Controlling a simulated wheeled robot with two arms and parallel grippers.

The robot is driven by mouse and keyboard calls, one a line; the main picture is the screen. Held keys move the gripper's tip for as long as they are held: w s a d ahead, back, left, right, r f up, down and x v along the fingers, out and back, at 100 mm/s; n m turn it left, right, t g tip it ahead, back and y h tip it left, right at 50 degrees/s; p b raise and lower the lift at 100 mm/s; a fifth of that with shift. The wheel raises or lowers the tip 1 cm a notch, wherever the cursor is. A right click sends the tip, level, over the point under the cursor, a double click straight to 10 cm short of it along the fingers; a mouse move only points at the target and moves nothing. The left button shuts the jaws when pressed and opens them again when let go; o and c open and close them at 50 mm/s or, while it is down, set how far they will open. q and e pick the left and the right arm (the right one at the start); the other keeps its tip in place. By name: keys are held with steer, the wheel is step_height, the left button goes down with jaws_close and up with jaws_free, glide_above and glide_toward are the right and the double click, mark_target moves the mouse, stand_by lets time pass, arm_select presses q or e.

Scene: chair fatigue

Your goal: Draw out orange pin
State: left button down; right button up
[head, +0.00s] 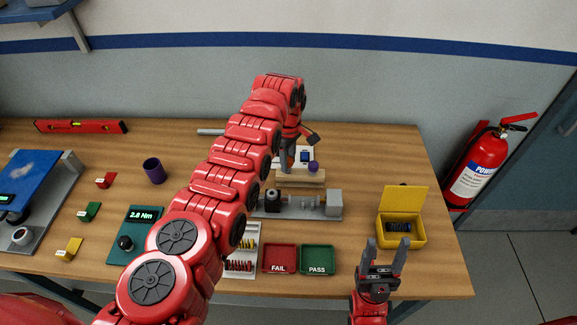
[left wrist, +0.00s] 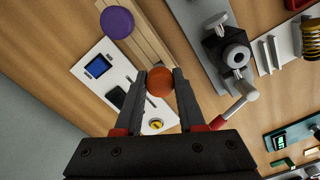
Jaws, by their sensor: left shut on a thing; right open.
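The orange pin (left wrist: 160,82) shows as a round orange top between the fingertips of my left gripper (left wrist: 160,80) in the left wrist view. The gripper is shut on it. In the head view my left gripper (head: 287,158) points down at the left end of the wooden block (head: 301,180) and hides the pin. The block also shows in the left wrist view (left wrist: 150,38). A purple pin (head: 313,167) stands in the block to the right. I cannot tell how deep the orange pin sits. My right gripper (head: 383,250) is open and empty at the front right.
A grey clamp fixture (head: 334,203) stands just in front of the block. A white board (left wrist: 97,66) with a blue screen lies behind it. Red FAIL (head: 280,259) and green PASS (head: 318,260) trays and a yellow box (head: 402,232) are nearer the front.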

arm_select(q)
steer(key=shift+r+p, duration=0.35)
steer(key=shift+r, duration=0.35)
steer(key=shift+r+p, duration=0.4)
steer(key=shift+r, duration=0.9)
steer(key=shift+r, duration=2)
